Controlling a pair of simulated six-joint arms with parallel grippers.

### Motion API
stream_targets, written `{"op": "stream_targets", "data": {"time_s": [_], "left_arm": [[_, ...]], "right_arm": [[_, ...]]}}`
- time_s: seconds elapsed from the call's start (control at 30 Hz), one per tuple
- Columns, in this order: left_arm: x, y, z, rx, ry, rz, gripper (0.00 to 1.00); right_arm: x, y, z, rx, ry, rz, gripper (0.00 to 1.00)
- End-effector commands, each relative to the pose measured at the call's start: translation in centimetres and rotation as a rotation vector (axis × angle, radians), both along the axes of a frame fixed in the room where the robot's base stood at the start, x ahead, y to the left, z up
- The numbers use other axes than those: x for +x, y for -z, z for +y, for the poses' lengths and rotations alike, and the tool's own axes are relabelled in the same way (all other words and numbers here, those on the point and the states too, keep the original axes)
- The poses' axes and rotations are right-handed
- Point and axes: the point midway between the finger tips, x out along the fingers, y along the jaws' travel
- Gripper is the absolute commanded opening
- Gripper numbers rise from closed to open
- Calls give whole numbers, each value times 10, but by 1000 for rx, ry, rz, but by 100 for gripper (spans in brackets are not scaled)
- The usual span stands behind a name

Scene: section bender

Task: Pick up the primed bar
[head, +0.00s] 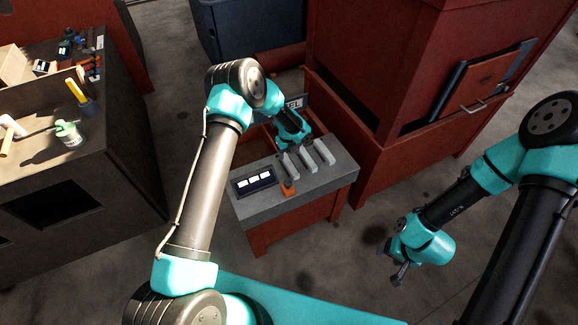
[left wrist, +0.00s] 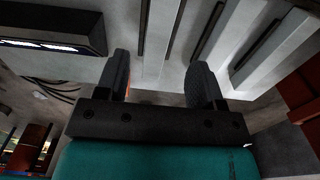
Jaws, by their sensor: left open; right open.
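Light grey bars or upright pieces stand on the grey-topped red stand (head: 245,209): a left one (head: 290,167), a middle one (head: 308,160) and a right one (head: 324,152). I cannot tell which, if any, is the primed bar. My left gripper is over the back of the stand, its fingers mostly hidden by its own wrist in the head view. In the left wrist view the left gripper (left wrist: 162,80) is open, with pale slotted surfaces beyond its fingers. My right gripper (head: 400,270) hangs over the floor at the right, open and away from the stand.
A dark panel with white labels (head: 254,182) and an orange block (head: 288,189) are on the stand. A large red cabinet (head: 390,60) rises behind right. A workbench (head: 75,165) with bottles and tools stands left. Floor between the stand and my right arm is clear.

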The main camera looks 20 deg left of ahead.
Motion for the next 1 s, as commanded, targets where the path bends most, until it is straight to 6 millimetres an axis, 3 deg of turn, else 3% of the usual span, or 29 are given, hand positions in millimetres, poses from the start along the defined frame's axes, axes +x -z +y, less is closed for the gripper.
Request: {"op": "stream_targets", "data": {"time_s": [0.13, 0.57, 1.0], "left_arm": [[0, 13, 0, 1, 1, -1, 62], [-1, 19, 0, 1, 0, 1, 62], [-8, 65, -5, -1, 0, -1, 62]], "right_arm": [[0, 0, 0, 0, 0, 0, 61], [0, 0, 0, 0, 0, 0, 61], [0, 0, 0, 0, 0, 0, 61]]}}
